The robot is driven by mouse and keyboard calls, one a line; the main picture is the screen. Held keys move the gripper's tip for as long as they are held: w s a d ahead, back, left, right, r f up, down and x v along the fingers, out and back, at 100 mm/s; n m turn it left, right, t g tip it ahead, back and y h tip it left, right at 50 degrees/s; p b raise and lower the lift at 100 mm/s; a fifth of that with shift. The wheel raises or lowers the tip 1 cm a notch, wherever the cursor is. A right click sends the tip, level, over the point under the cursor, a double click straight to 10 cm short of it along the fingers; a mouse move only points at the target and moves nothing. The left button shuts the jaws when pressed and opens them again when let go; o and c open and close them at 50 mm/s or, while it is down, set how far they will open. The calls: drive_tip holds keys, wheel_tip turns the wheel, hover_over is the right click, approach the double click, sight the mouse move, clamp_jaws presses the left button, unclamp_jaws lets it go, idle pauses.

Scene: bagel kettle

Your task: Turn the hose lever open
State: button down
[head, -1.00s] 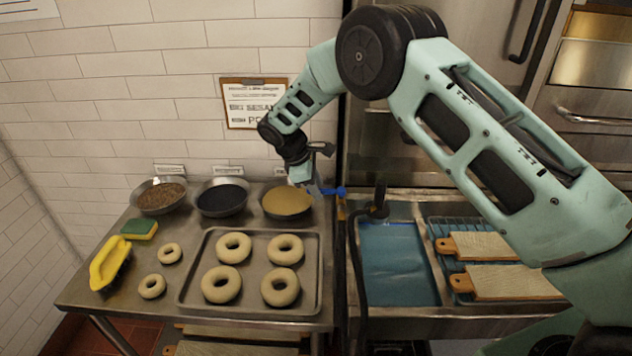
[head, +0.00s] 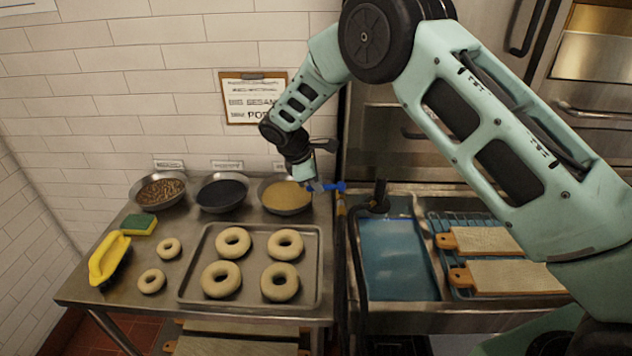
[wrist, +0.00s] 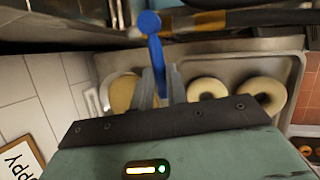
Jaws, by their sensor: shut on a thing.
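The blue hose lever (head: 331,187) shows at the right end of the metal counter, beside the bowl of tan topping. In the wrist view the blue lever (wrist: 150,45) has a round knob at its upper end, and its stem runs down between my fingers. My gripper (head: 312,186) is shut on the lever; the wrist view shows both grey fingers (wrist: 161,85) on either side of the stem. The black hose (head: 356,260) hangs down between the counter and the basin. The lever's pivot and valve body are not clearly visible.
A tray (head: 190,290) of bagels and three bowls, one with tan topping (head: 287,196), stand on the counter left of my gripper. A blue basin (head: 395,260) and wooden boards (head: 510,277) lie to the right. A yellow-handled brush (head: 108,258) is at the far left.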

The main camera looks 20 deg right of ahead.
drive_tip(key=shift+s+d+n+t+y+b, duration=0.35)
drive_tip(key=shift+s+d+n+t+y, duration=0.5)
drive_tip(key=shift+n, duration=1.9)
drive_tip(key=shift+s+d+n+t+y+b, duration=0.4)
drive_tip(key=shift+s+d+n+y, duration=0.5)
drive_tip(key=shift+s+n, duration=1.3)
drive_tip(key=shift+s+d+n+t+y+b, duration=0.3)
drive_tip(key=shift+s+d+n+t+y, duration=0.5)
drive_tip(key=shift+n, duration=2.55)
drive_tip(key=shift+w, duration=0.2)
drive_tip(key=c, duration=1.4)
unclamp_jaws()
drive_tip(key=shift+d+r, duration=0.1)
drive_tip(key=shift+r, duration=0.05)
drive_tip(key=p+v, duration=0.3)
drive_tip(key=v, duration=0.2)
drive_tip(key=p+v, duration=0.3)
drive_tip(key=v, duration=0.3)
drive_tip(key=p+v, duration=0.3)
drive_tip(key=v, duration=0.3)
drive_tip(key=shift+w+d+r, duration=0.15)
drive_tip(key=shift+d+r, duration=0.05)
drive_tip(key=shift+d, duration=0.1)
